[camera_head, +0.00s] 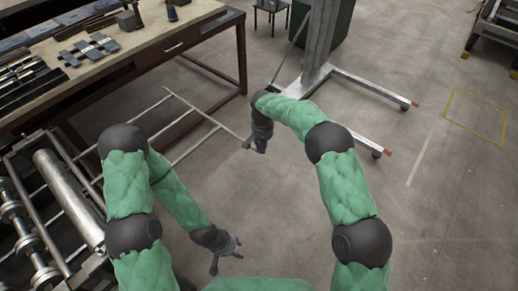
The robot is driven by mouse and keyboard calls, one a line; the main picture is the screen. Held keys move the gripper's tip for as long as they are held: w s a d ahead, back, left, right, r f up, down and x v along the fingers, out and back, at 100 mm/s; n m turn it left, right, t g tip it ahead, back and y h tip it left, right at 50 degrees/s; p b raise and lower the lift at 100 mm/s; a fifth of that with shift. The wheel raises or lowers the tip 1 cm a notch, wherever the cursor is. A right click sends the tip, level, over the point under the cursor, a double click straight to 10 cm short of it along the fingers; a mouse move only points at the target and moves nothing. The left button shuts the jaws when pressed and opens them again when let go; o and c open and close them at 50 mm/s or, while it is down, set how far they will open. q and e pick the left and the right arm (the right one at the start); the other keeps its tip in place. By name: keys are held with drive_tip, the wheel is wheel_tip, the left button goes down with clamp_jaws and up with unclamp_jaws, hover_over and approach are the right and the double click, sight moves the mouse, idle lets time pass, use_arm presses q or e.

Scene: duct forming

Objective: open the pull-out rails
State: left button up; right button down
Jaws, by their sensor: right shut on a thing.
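The pull-out rails (180,123) are thin pale metal bars on the left, low over the floor. They reach out from the roller machine (68,195), and a long cross bar (203,115) joins their outer ends. My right gripper (248,147) is at the near right end of this cross bar and shut on it; the fingers hide the exact contact. My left gripper (227,263) is lower in the picture, apart from the rails over bare floor. Its fingers are spread and empty.
A workbench (150,50) with metal parts and a drawer stands at the upper left, its leg close to the rails. A wheeled metal stand (318,75) with spread legs is beyond my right arm.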

drive_tip(key=shift+w+d+r, duration=0.15)
drive_tip(key=shift+w, duration=0.05)
drive_tip(key=c, duration=1.6)
unclamp_jaws()
drive_tip(key=o, duration=0.4)
drive_tip(key=shift+w, duration=0.1)
drive_tip(key=shift+d, duration=0.1)
wheel_tip(320, 180, up, 12)
drive_tip(key=shift+f, duration=0.1)
drive_tip(key=shift+f, duration=0.1)
